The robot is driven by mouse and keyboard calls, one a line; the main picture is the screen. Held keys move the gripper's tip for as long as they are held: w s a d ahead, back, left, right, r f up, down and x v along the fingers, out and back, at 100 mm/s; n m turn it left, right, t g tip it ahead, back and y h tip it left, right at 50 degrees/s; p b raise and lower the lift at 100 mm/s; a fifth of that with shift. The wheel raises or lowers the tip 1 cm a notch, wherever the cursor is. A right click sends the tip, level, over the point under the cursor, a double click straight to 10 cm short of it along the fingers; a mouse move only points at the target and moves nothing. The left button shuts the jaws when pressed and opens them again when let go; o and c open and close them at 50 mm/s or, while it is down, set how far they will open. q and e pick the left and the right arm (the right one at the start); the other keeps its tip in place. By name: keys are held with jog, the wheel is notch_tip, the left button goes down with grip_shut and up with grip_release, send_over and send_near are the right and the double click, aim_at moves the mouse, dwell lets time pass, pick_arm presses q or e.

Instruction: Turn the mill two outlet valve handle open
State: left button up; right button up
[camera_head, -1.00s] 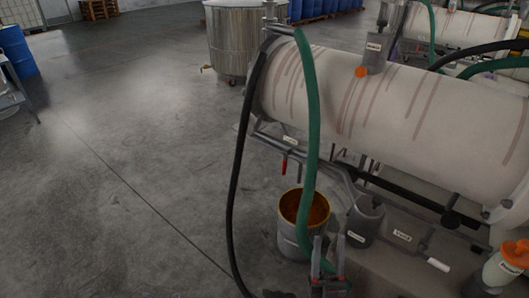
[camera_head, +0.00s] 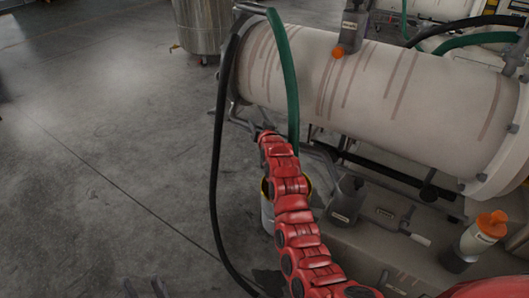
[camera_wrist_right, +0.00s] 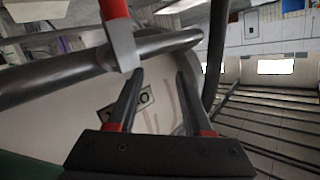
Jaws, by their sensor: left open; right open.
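The mill (camera_head: 370,85) is a large pale horizontal drum with reddish streaks in the head view. My right arm reaches up to the pipework at its near left end, with the right gripper (camera_head: 265,134) at the pipe. The arm hides the valve handle there. In the right wrist view the red handle (camera_wrist_right: 113,8) with its grey lower part (camera_wrist_right: 123,45) hangs at a grey pipe (camera_wrist_right: 50,82). The right gripper (camera_wrist_right: 160,72) is open; the handle is by its left fingertip, not between the fingers. My left gripper (camera_head: 146,289) is open at the bottom edge of the head view.
A black hose (camera_head: 219,150) and a green hose (camera_head: 288,80) hang beside my right arm. A drum (camera_head: 267,212) is partly hidden behind the arm. Floor at left is clear.

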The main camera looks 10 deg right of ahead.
jog(key=s+r+n+g+h, duration=0.1)
jog(key=s+r+g, duration=0.6)
jog(key=s+g, duration=0.4)
jog(key=shift+s+d+b+x, duration=0.1)
jog(key=shift+b+x, duration=0.5)
jog(key=shift+x, duration=3.85)
jog(key=shift+s+d+b+x, duration=0.15)
jog(key=shift+b+x, duration=0.4)
jog(key=shift+x, duration=3.9)
jog(key=shift+f, duration=0.1)
jog(key=shift+c, duration=0.3)
grip_shut()
